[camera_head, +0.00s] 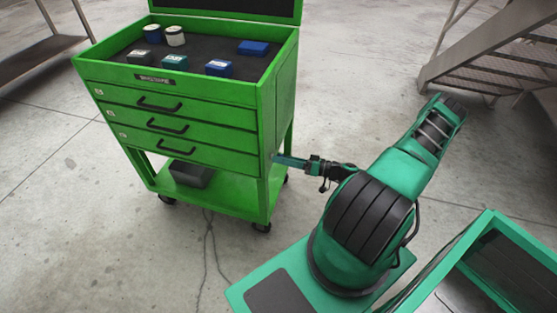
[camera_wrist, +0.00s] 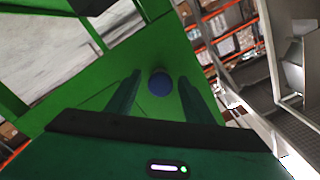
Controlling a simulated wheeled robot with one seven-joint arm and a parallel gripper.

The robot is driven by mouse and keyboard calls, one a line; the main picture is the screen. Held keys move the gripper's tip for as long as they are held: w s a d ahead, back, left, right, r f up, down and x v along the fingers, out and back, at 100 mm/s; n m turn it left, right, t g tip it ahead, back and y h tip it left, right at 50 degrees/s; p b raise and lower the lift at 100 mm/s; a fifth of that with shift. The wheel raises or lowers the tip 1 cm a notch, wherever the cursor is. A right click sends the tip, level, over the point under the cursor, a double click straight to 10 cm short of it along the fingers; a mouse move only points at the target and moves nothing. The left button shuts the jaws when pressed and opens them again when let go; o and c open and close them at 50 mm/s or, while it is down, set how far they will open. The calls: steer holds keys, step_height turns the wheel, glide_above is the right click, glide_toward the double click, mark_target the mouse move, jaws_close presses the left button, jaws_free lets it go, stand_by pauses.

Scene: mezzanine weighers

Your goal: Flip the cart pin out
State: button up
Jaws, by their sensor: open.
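The green cart (camera_head: 180,92) stands left of centre in the head view, with three drawers and an open top. My gripper (camera_head: 279,158) reaches to the cart's right side, near the lower drawer's height. In the wrist view my gripper (camera_wrist: 161,92) is open, its two dark green fingers apart. A round blue knob-like part (camera_wrist: 160,83) shows between the fingers against the green cart side (camera_wrist: 150,57). It may be the cart pin, but I cannot tell for sure. Whether the fingers touch it is unclear. In the head view the pin cannot be made out.
Blue, green and white-topped containers stand in the cart's top tray (camera_head: 200,50). A dark box (camera_head: 190,174) sits on its lower shelf. Metal stairs (camera_head: 490,60) rise at the right, and a brown table (camera_head: 38,50) is at far left. Concrete floor is open around the cart.

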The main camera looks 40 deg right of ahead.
steer(key=shift+w+a, duration=0.3)
steer(key=shift+w, duration=0.1)
jaws_close()
steer(key=shift+v, duration=1.5)
jaws_free()
steer(key=v, duration=1)
steer(key=shift+s+d, duration=0.25)
